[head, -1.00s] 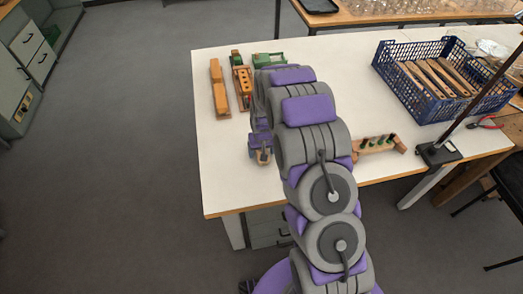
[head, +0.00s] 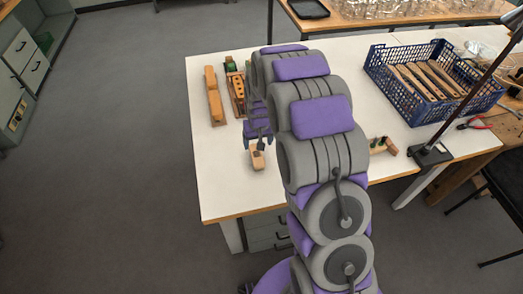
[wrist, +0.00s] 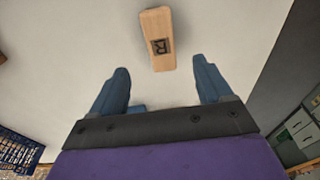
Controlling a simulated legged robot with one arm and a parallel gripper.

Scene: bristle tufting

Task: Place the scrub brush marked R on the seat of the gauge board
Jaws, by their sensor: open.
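The scrub brush (wrist: 157,38) is a pale wooden block with a dark square mark reading R on its upper face. In the wrist view it lies on the white table just beyond my fingertips, between their lines. My gripper (wrist: 160,66) is open and empty, its two blue fingers wide apart. In the head view a small wooden block (head: 257,161), apparently this brush, shows just below my gripper (head: 258,146). A wooden board with a row of round holes (head: 238,92) stands farther back; it may be the gauge board. My arm hides part of that area.
A long wooden piece (head: 214,96) lies left of the holed board. A wooden piece with dark green tufts (head: 383,146) is partly behind my arm. A blue crate (head: 402,100) of wooden handles and a stand base (head: 430,155) are at right. The table's front left is clear.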

